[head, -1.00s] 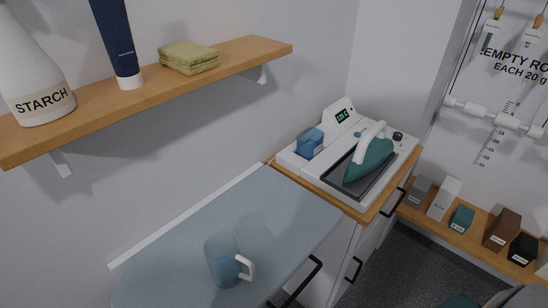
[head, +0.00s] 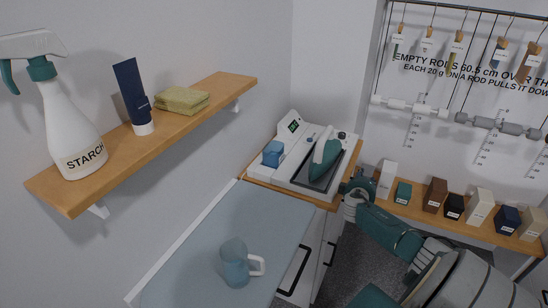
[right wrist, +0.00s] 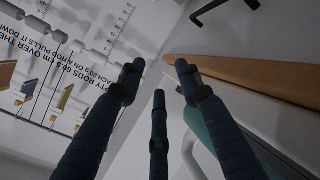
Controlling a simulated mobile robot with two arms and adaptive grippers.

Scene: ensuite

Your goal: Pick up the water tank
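The likely water tank (head: 273,153) is a small translucent blue block. It sits in the left side of the white iron station (head: 298,172), left of the teal iron (head: 325,158). My right gripper (head: 357,184) is at the right edge of the wooden counter under the station, apart from the tank. In the right wrist view its dark fingers (right wrist: 158,80) are spread apart with nothing between them. The tank does not show in that view. My left gripper is not in view.
A blue jug (head: 235,264) with a white handle stands on the pale blue board (head: 190,262). A wall shelf (head: 110,170) holds a starch bottle (head: 70,125), a tube (head: 133,95) and folded cloths (head: 181,100). Small boxes line the low right shelf (head: 470,229).

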